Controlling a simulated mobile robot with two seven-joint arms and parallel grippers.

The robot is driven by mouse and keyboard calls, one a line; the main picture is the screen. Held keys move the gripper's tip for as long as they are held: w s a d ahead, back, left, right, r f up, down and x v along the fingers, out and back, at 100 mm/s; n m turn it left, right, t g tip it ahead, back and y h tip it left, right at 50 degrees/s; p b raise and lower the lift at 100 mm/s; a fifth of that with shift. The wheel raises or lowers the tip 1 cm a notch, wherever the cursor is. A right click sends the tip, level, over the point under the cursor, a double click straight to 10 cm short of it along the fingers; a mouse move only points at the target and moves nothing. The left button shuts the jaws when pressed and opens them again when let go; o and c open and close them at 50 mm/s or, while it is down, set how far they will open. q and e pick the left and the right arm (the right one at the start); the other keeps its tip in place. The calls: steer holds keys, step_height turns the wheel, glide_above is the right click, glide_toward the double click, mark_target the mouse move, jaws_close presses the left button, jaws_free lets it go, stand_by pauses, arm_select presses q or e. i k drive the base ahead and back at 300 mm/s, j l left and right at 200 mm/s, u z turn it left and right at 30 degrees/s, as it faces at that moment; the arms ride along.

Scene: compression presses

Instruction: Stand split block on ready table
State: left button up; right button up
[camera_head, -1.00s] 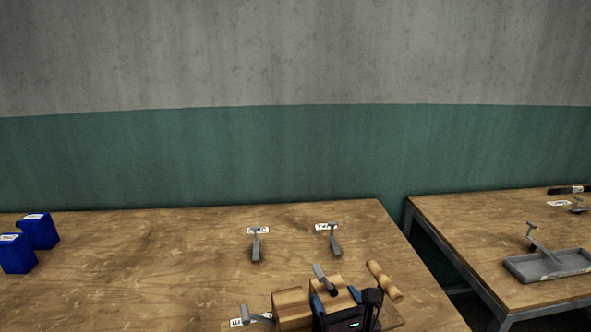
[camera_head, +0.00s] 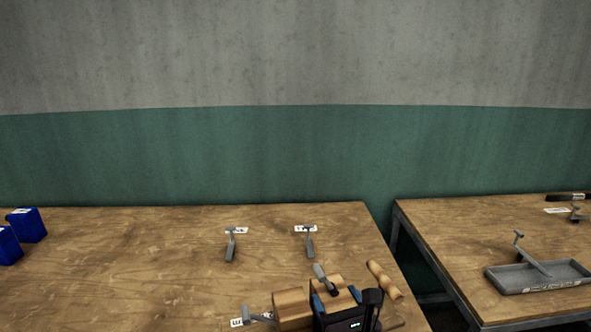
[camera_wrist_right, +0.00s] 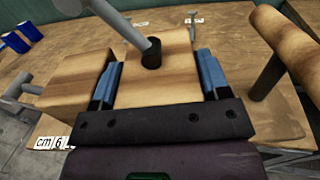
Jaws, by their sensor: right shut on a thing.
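My right gripper (camera_head: 335,298) is shut on a pale wooden block (camera_head: 328,286) that has a grey rod standing in its top. In the right wrist view the gripper's blue fingers (camera_wrist_right: 160,80) press on both sides of this block (camera_wrist_right: 155,85). A second wooden block (camera_head: 292,308) with a grey handle sits close on its left. A turned wooden piece (camera_head: 384,280) stands on the right, above a wooden board edge (camera_wrist_right: 285,120). I cannot tell whether these parts are joined. My left gripper is not in view.
A large wooden table (camera_head: 130,275) lies ahead, with blue containers (camera_head: 26,225) at left and two grey handled pieces (camera_head: 231,247) (camera_head: 309,244) by labels. A second table (camera_head: 440,235) at right holds a grey tray (camera_head: 540,276). A gap separates the tables.

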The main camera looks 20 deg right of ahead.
mark_target(568, 243)
steer(key=l, duration=0.4)
steer(key=k+l+u, duration=0.1)
steer(key=l, duration=0.3)
steer(key=k+l, duration=0.1)
steer(key=l, duration=0.3)
steer(key=k+l+u, duration=0.1)
steer(key=l, duration=0.35)
steer(key=k+l, duration=0.1)
steer(key=l, duration=0.3)
steer(key=k+l+u, duration=0.1)
steer(key=l, duration=0.3)
steer(key=k+l, duration=0.1)
steer(key=l, duration=0.25)
steer(key=k+l+u, duration=0.1)
steer(key=l, duration=0.8)
steer(key=k+l+u, duration=0.1)
steer(key=l, duration=0.4)
steer(key=k+l, duration=0.1)
steer(key=l, duration=0.35)
steer(key=k+l+u, duration=0.1)
steer(key=l, duration=0.4)
